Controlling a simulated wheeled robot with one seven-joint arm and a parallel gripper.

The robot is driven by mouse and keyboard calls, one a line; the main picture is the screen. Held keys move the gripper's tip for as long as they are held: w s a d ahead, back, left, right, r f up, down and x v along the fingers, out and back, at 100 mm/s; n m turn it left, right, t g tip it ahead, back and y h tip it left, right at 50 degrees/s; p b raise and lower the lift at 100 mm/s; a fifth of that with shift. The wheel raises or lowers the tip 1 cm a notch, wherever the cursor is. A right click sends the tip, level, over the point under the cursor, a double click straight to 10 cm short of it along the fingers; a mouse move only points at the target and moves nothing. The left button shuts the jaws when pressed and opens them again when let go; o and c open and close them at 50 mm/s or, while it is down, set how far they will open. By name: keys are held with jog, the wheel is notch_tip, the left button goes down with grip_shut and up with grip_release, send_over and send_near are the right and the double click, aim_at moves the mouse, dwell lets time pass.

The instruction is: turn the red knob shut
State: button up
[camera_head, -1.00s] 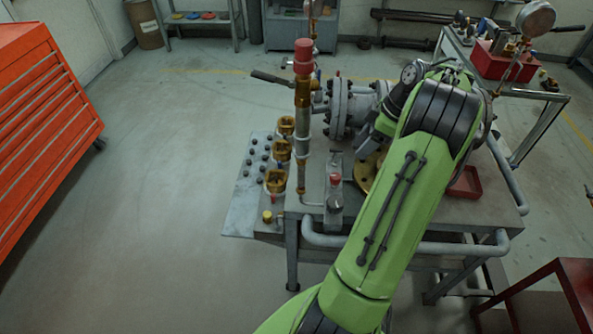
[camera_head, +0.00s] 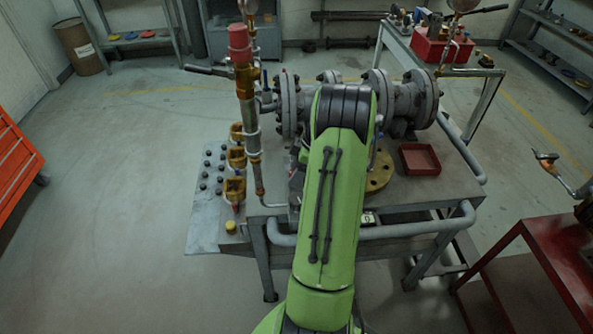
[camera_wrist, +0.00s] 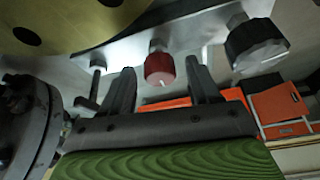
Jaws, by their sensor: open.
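The red knob (camera_wrist: 160,69) shows in the wrist view on a grey metal block, with a white mark on its face. A larger black knob (camera_wrist: 255,45) is to its right. My gripper (camera_wrist: 161,74) is open, with one finger on each side of the red knob in the picture. Gaps show on both sides, and I cannot tell how far the fingertips are from it in depth. In the head view my green arm hides the knob and my gripper.
The bench (camera_head: 440,185) carries flanged pipework (camera_head: 410,100), a red tray (camera_head: 419,159) and brass valves (camera_head: 236,160). A tall pipe with a red cap (camera_head: 239,42) stands left of my arm. A red table (camera_head: 545,250) is at right; open floor lies left.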

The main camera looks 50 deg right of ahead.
jog(key=c, duration=1)
jog(key=shift+c, duration=0.2)
jog(key=m+h+b, duration=0.1)
jog(key=m, duration=0.1)
jog(key=m+b, duration=0.1)
jog(key=m, duration=0.1)
jog(key=shift+a+m+t+h, duration=0.15)
jog(key=shift+m+t+h, duration=0.25)
jog(key=m+h+b, duration=0.1)
jog(key=m, duration=0.3)
jog(key=shift+a+h+b, duration=0.1)
jog(key=shift+h+b, duration=0.3)
jog(key=m, duration=0.2)
jog(key=m+g+h, duration=0.1)
jog(key=m, duration=0.2)
jog(key=shift+w+a+h+b, duration=0.1)
jog(key=shift+h+b, duration=0.2)
jog(key=shift+b, duration=0.1)
jog(key=shift+m+g+h, duration=0.5)
jog(key=shift+m, duration=1.7)
